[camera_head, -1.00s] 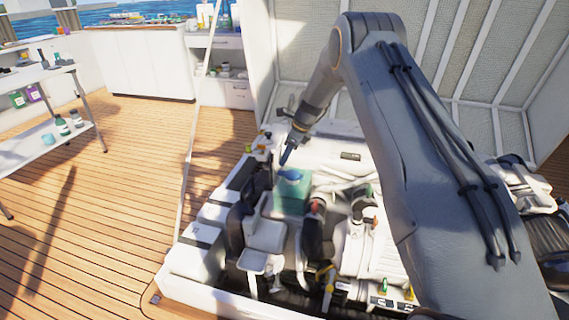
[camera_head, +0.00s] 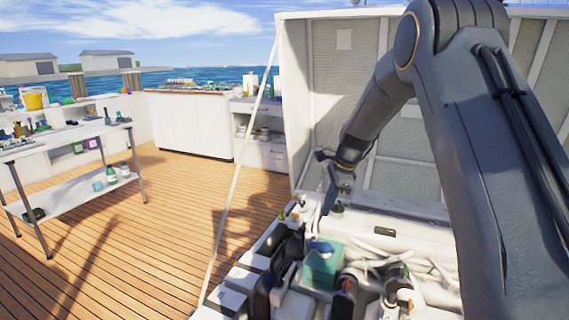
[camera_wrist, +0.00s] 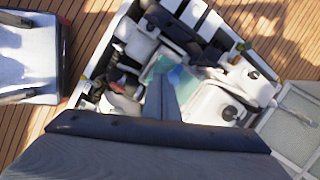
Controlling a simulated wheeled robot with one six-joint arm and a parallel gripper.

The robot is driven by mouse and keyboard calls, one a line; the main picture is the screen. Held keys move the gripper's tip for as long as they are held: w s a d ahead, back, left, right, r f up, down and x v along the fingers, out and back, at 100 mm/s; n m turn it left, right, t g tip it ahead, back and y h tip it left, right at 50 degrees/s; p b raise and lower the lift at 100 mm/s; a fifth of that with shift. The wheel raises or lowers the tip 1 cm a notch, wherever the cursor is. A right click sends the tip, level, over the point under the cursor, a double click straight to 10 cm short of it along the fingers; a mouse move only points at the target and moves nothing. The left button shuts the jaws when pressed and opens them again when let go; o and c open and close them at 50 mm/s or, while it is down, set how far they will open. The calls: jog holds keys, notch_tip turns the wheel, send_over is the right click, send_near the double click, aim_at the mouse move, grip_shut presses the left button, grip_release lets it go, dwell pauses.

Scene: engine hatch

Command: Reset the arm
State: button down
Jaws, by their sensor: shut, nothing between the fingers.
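My gripper (camera_head: 327,203) hangs at the end of my arm, pointing down above the open engine hatch. Its fingers are together and hold nothing. In the wrist view my gripper (camera_wrist: 163,98) shows as a dark shape in front of the engine. The teal box (camera_head: 322,266) with a blue part on top sits in the engine below the fingertips. The teal box also shows in the wrist view (camera_wrist: 180,78), partly hidden by my gripper. My gripper appears apart from the box.
The raised hatch lid (camera_head: 345,100) stands behind my arm. A thin pole (camera_head: 240,170) runs at the hatch's left. A table (camera_head: 75,185) with bottles is at far left, and a white cabinet (camera_head: 190,125) stands at the back. The wooden deck (camera_head: 150,260) between is clear.

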jog(key=s+d+r+n+h+p, duration=0.1)
jog(key=s+n, duration=0.5)
jog(key=s, duration=0.7)
jog(key=s+d+r+n+g+h+p, duration=0.1)
jog(key=s+r+n+p, duration=0.3)
jog(key=s, duration=1)
jog(key=s+d+r+n+p, duration=0.2)
jog(key=s+r+n, duration=0.3)
jog(key=s, duration=0.9)
jog(key=n+p, duration=0.1)
jog(key=n, duration=0.1)
jog(key=shift+s+n+h, duration=0.15)
jog(key=shift+n+h, duration=0.25)
